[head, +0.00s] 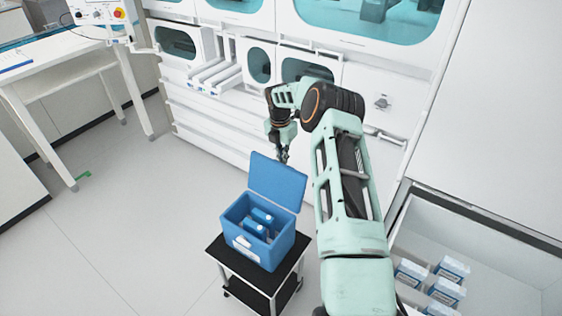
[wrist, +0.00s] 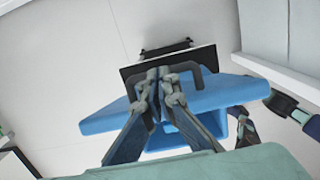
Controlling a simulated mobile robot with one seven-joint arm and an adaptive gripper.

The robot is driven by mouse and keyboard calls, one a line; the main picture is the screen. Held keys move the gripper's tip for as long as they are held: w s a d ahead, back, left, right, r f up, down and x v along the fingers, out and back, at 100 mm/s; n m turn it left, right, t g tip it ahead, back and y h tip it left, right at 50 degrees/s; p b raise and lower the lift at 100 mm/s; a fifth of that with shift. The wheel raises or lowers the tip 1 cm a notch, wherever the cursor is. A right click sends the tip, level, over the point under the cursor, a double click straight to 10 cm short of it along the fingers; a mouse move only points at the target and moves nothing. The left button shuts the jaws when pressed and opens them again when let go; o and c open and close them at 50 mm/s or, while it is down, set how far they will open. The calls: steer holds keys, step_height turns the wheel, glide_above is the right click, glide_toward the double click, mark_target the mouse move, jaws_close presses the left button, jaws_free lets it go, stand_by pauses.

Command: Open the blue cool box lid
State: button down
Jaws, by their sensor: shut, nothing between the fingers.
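The blue cool box (head: 237,215) stands on a small black-topped cart in the head view. Its lid (head: 277,181) is open and stands up at the back edge, leaning a little backward. Blue items (head: 261,217) lie inside the box. My gripper (head: 284,157) is just behind and above the lid's top edge; I cannot tell whether it touches the lid. In the wrist view my gripper (wrist: 158,80) points down with its fingers together and empty. The blue lid (wrist: 215,98) spreads below and behind the fingers there.
The black cart (head: 228,262) stands on open pale floor. A white machine wall with drawers (head: 215,130) is behind my arm. A white table (head: 60,70) is at the left. An open bin with several blue-and-white boxes (head: 447,290) is at the lower right.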

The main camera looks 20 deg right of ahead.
steer(key=shift+w+d+f, duration=0.15)
steer(key=shift+w+d, duration=0.05)
steer(key=shift+d, duration=0.05)
stand_by(0.4)
